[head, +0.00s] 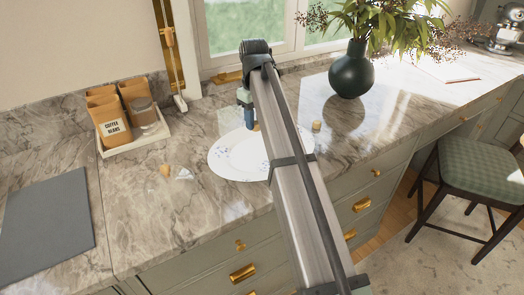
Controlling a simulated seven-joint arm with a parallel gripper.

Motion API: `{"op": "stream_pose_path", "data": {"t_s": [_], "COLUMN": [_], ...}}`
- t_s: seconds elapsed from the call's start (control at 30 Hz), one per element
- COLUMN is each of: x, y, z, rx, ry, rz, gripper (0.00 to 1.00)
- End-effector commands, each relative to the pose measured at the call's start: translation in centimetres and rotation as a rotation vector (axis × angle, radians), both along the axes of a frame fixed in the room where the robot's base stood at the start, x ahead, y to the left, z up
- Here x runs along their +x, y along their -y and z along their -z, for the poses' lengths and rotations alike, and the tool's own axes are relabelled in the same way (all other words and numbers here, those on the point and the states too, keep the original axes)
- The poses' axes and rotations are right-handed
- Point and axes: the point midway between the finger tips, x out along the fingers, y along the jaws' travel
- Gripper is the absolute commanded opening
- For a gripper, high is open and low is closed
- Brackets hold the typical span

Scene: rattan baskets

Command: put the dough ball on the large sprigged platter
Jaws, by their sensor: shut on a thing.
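The large white platter (232,167) with small blue sprigs lies on the marble counter, partly hidden behind my arm. My gripper (250,126) is over the platter's far part, at the far end of my arm, small and partly hidden. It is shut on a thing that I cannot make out. I cannot pick out the dough ball for certain. A small tan piece (165,169) lies on the counter left of the platter, and another small tan piece (316,126) lies right of it.
A small clear or white item (184,173) lies left of the platter. A tray (134,142) with coffee bags and a jar stands at the back left. A dark vase (351,72) with foliage stands at the back right. A grey board (48,228) lies front left.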

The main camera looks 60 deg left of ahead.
Motion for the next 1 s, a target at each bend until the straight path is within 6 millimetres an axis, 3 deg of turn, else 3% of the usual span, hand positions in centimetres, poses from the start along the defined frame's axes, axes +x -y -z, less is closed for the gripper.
{"op": "stream_pose_path", "data": {"t_s": [0.17,0.43,0.83,1.0], "x": [0.0,0.0,0.0,0.0], "y": [0.1,0.1,0.1,0.0], "z": [1.5,5.7,9.5,9.9], "rx": [-0.002,-0.001,-0.001,0.000], "ry": [-0.001,0.000,-0.001,0.000], "rz": [0.015,0.014,0.013,0.013], "gripper": [0.25,0.25,0.25,0.25]}}
